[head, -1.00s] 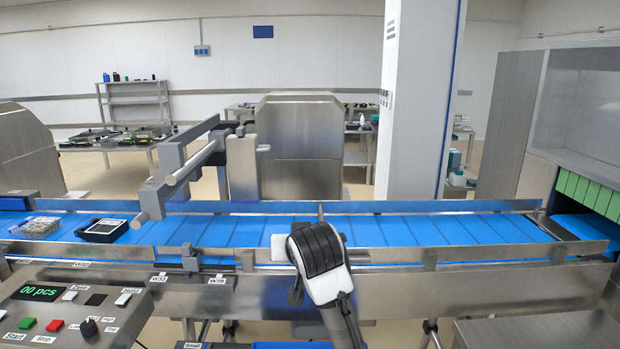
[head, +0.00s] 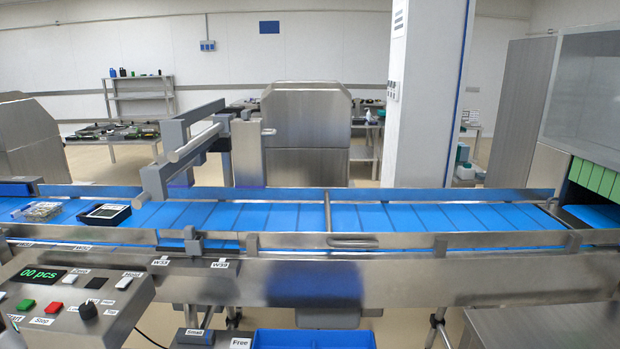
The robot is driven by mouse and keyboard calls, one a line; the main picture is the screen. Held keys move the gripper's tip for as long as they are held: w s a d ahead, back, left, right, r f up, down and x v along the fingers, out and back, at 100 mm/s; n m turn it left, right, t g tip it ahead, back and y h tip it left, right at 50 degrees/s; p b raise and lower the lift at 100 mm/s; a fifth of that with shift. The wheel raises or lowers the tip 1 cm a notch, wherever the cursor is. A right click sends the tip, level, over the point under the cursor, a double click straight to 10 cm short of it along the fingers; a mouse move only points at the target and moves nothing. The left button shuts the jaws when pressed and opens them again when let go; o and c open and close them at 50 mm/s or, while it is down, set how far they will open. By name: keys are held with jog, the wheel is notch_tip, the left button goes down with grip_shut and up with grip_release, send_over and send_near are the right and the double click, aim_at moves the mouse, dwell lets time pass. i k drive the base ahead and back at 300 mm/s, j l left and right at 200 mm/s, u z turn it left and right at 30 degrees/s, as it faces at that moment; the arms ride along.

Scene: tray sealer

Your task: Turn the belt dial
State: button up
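The belt dial is most likely the black round knob (head: 88,311) on the control panel (head: 135,291) at the lower left of the head view. The panel also carries a green display reading "00 pcs" (head: 40,275), a green button (head: 26,305), a red button (head: 53,308) and small white and black buttons. The small labels around the knob are too small to read surely. My gripper is out of the picture, so its place and state are hidden.
A blue conveyor belt (head: 400,216) with steel rails runs across the view. Two trays, one clear (head: 38,211) and one black (head: 104,214), sit at its left end. A blue bin (head: 312,339) is below. A grey bracket (head: 170,155) rises over the belt.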

aim_at(88, 310)
jog(key=u, duration=1.3)
